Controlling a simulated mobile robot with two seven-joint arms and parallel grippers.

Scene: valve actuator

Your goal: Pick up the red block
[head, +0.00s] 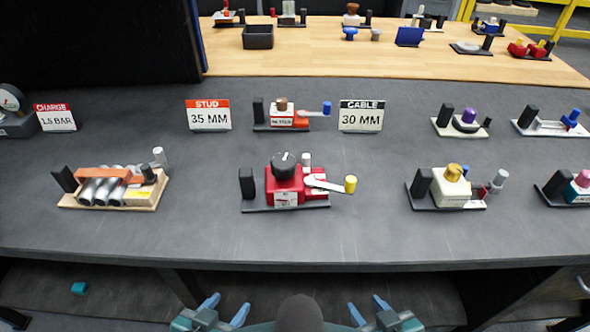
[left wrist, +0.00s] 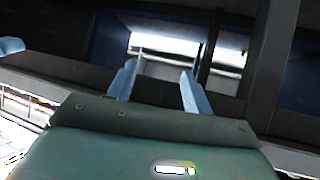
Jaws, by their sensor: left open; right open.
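A red block-shaped unit (head: 284,187) sits on a dark base plate near the middle of the grey bench in the head view. It has a black knob on top, a white label in front and a lever with a yellow tip (head: 350,184) at its right. My left gripper (head: 225,308) is open and empty at the bottom of the head view, below the bench's front edge. Its fingers also show in the left wrist view (left wrist: 156,85), with nothing between them. My right gripper (head: 371,312) is open and empty at the bottom, right of the left one. Neither touches the red unit.
The grey bench (head: 120,240) has a clear front strip. An orange-topped unit (head: 112,187) stands left and a cream unit with a gold knob (head: 450,186) right. Signs, including the STUD sign (head: 208,115), stand behind. A teal block (head: 80,288) lies below the bench.

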